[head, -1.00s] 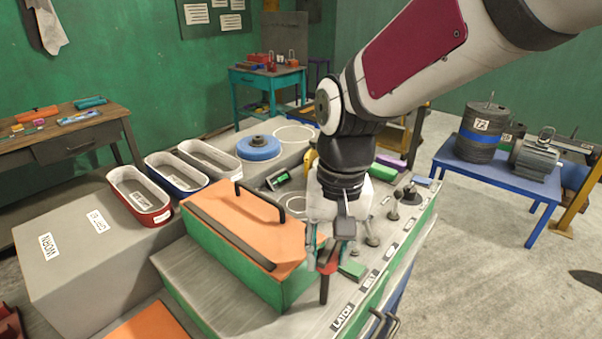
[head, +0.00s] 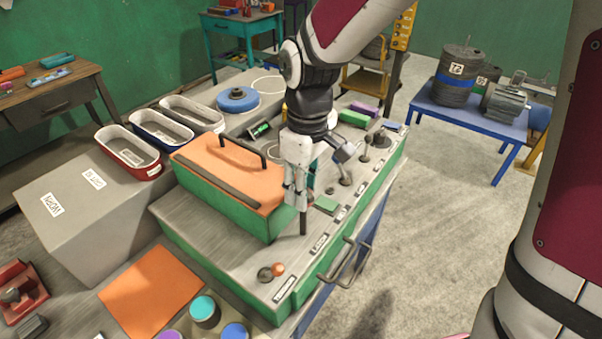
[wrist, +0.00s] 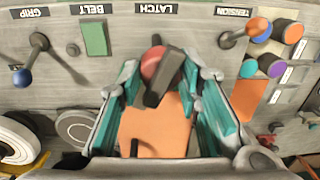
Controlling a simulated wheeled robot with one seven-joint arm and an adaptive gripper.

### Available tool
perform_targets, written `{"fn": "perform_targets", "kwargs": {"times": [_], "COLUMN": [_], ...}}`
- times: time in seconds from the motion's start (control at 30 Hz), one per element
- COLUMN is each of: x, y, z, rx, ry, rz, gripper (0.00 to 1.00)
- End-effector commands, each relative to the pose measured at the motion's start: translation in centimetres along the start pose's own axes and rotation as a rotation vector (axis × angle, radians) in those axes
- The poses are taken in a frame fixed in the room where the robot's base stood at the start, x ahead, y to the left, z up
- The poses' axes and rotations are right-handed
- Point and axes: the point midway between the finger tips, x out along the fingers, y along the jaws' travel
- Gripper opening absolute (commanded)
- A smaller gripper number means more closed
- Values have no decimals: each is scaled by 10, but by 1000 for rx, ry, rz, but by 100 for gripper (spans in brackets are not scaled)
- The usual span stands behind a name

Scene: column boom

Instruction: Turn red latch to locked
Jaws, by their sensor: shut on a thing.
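The red latch (wrist: 152,62) is a round red knob with a dark bar handle (wrist: 165,85) across it, in the upper middle of the wrist view. It sits on the grey panel below the LATCH label (wrist: 152,8). My gripper (wrist: 166,76) has its teal fingers on both sides of the bar and is shut on it. In the head view my gripper (head: 297,190) points down at the panel beside the orange-topped green box. The dark end of the bar (head: 303,224) shows below the fingers; the red knob is hidden there.
The orange-topped box (head: 225,205) with a black handle stands close left of my gripper. Several knobs line the panel, including the one by the TENSION label (head: 284,289). Open floor lies to the right.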

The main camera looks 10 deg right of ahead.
Motion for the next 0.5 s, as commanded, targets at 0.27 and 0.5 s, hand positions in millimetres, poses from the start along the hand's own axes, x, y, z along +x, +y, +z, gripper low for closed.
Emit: {"fn": "perform_targets", "kwargs": {"times": [0.27, 0.5], "x": [0, 0], "y": [-3, -2], "z": [2, 2], "rx": [-254, -430], "ry": [-19, -29], "rz": [-5, -6], "gripper": [4, 4]}}
